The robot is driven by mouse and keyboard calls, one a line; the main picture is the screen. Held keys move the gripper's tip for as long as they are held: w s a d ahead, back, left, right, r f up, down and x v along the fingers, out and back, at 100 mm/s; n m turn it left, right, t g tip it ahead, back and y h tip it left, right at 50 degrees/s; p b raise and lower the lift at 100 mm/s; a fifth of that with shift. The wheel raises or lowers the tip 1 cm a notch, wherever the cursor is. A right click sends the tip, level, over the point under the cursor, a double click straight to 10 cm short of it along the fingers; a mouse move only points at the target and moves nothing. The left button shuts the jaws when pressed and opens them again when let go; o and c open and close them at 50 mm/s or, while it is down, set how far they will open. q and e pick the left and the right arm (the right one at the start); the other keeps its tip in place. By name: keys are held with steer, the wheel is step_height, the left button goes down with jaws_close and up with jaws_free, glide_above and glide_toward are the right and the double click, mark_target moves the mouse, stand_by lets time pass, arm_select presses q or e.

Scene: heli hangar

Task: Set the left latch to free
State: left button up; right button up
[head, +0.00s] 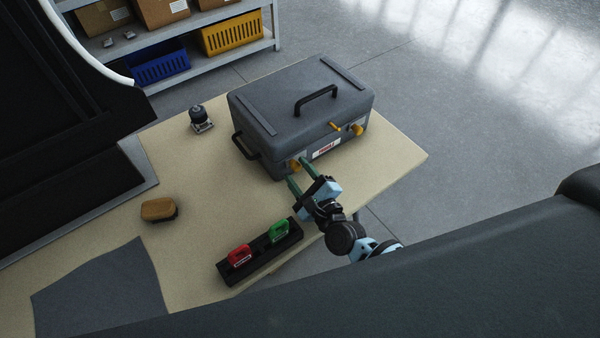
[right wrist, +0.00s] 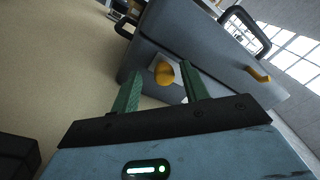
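A grey case (head: 290,110) with a black top handle stands closed on the table. Its front has a yellow left latch (head: 295,165), a yellow right latch (head: 357,129), a small yellow lever (head: 336,126) and a white label with red lettering (head: 326,147). My right gripper (head: 298,174) is open in front of the left latch, its two green fingers pointing at the case. In the right wrist view the left latch (right wrist: 166,73) shows between the spread fingers, near their tips; I cannot tell whether they touch it. My left gripper is not in view.
A black holder (head: 262,255) with a red and a green piece lies near the table's front edge. A wooden-topped brush (head: 158,209), a small dark device (head: 200,119) and a grey cloth (head: 100,293) are on the table (head: 215,205). Shelves with bins (head: 232,35) stand behind.

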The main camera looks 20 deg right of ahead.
steer(key=v, duration=0.7)
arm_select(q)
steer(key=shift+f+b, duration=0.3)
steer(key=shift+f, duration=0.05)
arm_select(e)
steer(key=shift+s+d+r, duration=0.1)
steer(key=shift+s+d, duration=0.05)
steer(key=shift+s, duration=0.25)
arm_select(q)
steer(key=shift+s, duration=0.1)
arm_select(e)
steer(key=shift+s, duration=0.1)
